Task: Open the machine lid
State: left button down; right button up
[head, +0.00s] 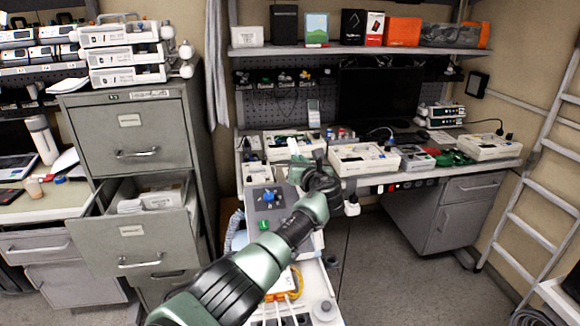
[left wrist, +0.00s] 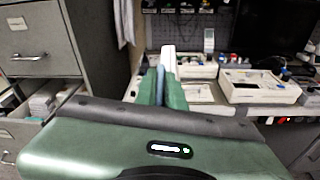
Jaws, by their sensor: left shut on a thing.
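My left gripper (head: 303,168) reaches over the front edge of the workbench. In the left wrist view its green fingers (left wrist: 168,90) are close together on a narrow upright white piece (left wrist: 168,58). I cannot tell whether this piece is part of a machine lid. A white machine (head: 290,145) stands just behind the gripper, partly hidden by it. Another white machine (head: 363,159) sits to its right, also in the left wrist view (left wrist: 258,86). A third white machine (head: 489,147) is at the bench's right end. My right gripper is not in view.
A grey cabinet (head: 133,140) with an open drawer (head: 135,232) stands at left. Below my arm is a grey control panel (head: 268,198) with a blue knob. A shelf (head: 330,50) holds boxes above the bench. A ladder (head: 530,170) leans at right; floor at centre right is clear.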

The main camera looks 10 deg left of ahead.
pick_arm(q)
jog(key=shift+d+f, duration=0.1)
jog(key=shift+d, duration=0.2)
jog(key=shift+f, duration=0.1)
jog(key=c, duration=1.8)
grip_release()
jog(key=shift+w+d, duration=0.1)
jog(key=shift+w, duration=0.05)
jog(key=shift+s+d, duration=0.25)
jog(key=shift+s, duration=0.3)
jog(key=shift+v, duration=3.3)
jog(key=shift+a, duration=0.1)
